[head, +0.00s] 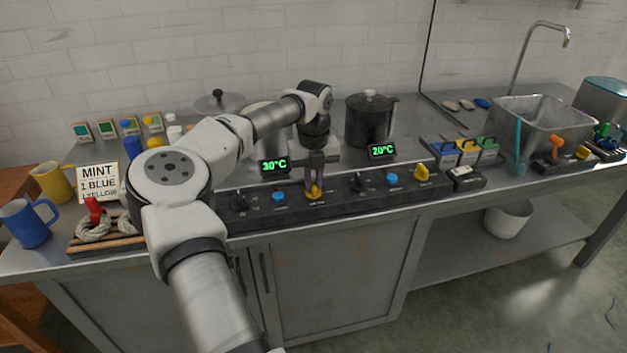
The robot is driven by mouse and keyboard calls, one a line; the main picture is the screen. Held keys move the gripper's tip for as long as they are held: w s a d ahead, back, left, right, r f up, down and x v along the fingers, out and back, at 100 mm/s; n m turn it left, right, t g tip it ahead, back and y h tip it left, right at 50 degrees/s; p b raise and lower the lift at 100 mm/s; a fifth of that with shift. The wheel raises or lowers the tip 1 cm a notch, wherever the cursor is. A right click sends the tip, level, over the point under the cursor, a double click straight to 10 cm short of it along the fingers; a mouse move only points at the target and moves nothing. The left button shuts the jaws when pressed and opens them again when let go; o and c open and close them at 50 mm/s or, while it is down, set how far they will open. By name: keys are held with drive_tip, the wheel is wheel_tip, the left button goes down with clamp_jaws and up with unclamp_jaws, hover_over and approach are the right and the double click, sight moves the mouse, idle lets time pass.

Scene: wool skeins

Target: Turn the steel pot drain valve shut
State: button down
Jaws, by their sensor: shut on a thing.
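The steel pot (268,121) stands on the counter at the back, partly hidden by my arm. In front of it is a long black control panel (338,193) with dark knobs, blue buttons and yellow valve handles. My gripper (315,186) points down at the panel and is shut on the yellow valve handle (313,194) in front of the steel pot. The fingers cover part of this handle, so its exact angle is hard to tell. A green display (275,166) by the steel pot reads 30°C.
A dark pot (371,119) stands to the right, with a 20°C display (382,151) and another yellow handle (422,173). Mugs, a MINT card (98,182) and a wooden rack with skeins are at left. Coloured clips (465,152) and a metal sink (541,122) are at right.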

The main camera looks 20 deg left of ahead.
sight(314, 184)
idle(0.4)
drive_tip(key=c, duration=1.4)
unclamp_jaws()
drive_tip(key=shift+c, duration=0.2)
drive_tip(key=shift+r, duration=0.1)
wheel_tip(314, 184, up, 14)
drive_tip(key=b, duration=0.1)
drive_tip(key=shift+f, duration=0.2)
